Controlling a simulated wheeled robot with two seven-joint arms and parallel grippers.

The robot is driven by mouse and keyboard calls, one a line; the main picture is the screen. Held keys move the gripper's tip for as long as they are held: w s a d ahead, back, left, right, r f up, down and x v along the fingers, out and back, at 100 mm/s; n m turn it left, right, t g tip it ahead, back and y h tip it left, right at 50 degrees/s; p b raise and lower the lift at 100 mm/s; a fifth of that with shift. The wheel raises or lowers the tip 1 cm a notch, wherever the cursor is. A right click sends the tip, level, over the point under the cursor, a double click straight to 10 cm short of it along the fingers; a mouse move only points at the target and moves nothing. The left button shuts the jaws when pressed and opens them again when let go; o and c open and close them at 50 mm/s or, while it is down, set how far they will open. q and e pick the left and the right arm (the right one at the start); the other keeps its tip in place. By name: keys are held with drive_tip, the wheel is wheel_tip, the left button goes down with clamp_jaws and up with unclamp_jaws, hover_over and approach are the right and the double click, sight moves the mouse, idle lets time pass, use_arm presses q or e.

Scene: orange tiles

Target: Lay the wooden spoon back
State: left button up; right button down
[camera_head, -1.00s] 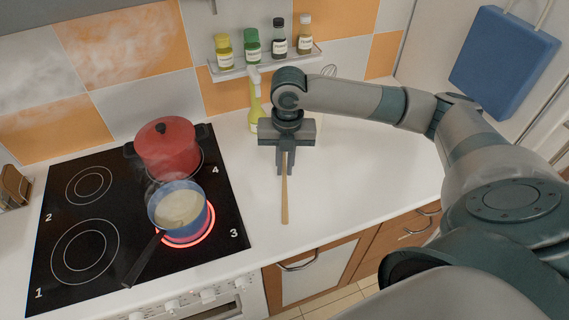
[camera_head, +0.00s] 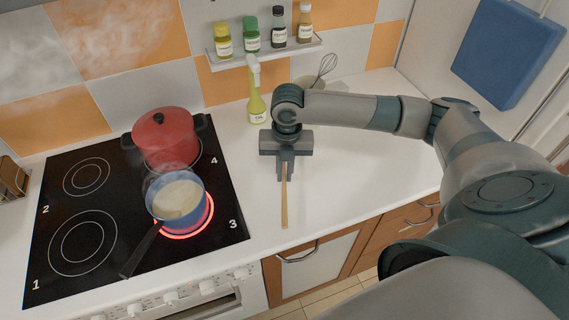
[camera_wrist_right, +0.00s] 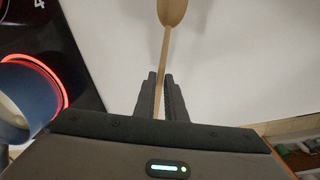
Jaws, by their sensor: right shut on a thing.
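My right gripper (camera_head: 285,177) is shut on the wooden spoon (camera_head: 284,208), over the white counter right of the stove. In the head view the thin handle points toward the counter's front edge, and the gripper hides the rest. In the right wrist view the fingers (camera_wrist_right: 161,97) close on the handle, and the spoon's rounded bowl (camera_wrist_right: 172,12) shows at the top edge. I cannot tell whether the spoon touches the counter. My left gripper is not in view.
A blue saucepan (camera_head: 160,203) of pale contents steams on the glowing front burner. A red pot (camera_head: 165,140) stands behind it. A yellow-green spray bottle (camera_head: 257,106) and a whisk (camera_head: 326,66) stand behind my gripper. The counter (camera_head: 370,180) to the right is clear.

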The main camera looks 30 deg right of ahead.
drive_tip(key=shift+f, duration=1)
drive_tip(key=c, duration=1.7)
unclamp_jaws()
drive_tip(key=shift+c, duration=0.2)
drive_tip(key=shift+r, duration=0.1)
wheel_tip(320, 180, up, 17)
drive_tip(key=b, duration=0.4)
drive_tip(key=shift+s+d, duration=0.2)
drive_tip(key=shift+d, duration=0.05)
drive_tip(key=shift+s, duration=0.15)
